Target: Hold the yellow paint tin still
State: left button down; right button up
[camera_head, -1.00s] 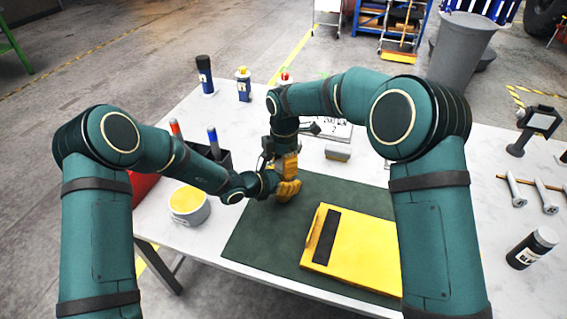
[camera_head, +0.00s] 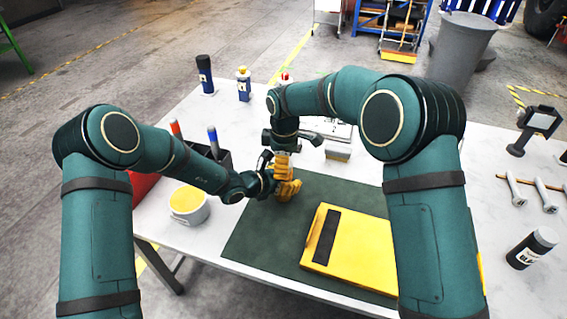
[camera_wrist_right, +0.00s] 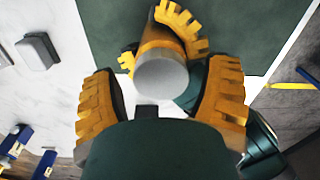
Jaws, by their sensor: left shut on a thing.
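The yellow paint tin (camera_wrist_right: 160,60) shows in the right wrist view as a yellow cylinder with a grey round end facing that camera. My left gripper (camera_head: 288,188) is shut on it above the green mat's upper left part. Its orange fingers also show around the tin in the right wrist view (camera_wrist_right: 165,32). My right gripper (camera_wrist_right: 160,98) is open, one finger on each side of the grey end, with gaps to it. In the head view the tin is mostly hidden by the grippers.
A grey tub with yellow contents (camera_head: 188,206) stands left of the green mat (camera_head: 250,242). A yellow case (camera_head: 358,252) lies on the mat. A black can (camera_head: 532,248) stands at the right. A black holder (camera_head: 222,157) with markers stands behind the left wrist.

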jog(key=shift+r, duration=2.3)
jog(key=shift+o, duration=0.2)
jog(key=shift+d+r+n, duration=0.1)
jog(key=shift+r+n, duration=1.1)
jog(key=shift+r, duration=0.55)
jog(key=shift+f, duration=4.05)
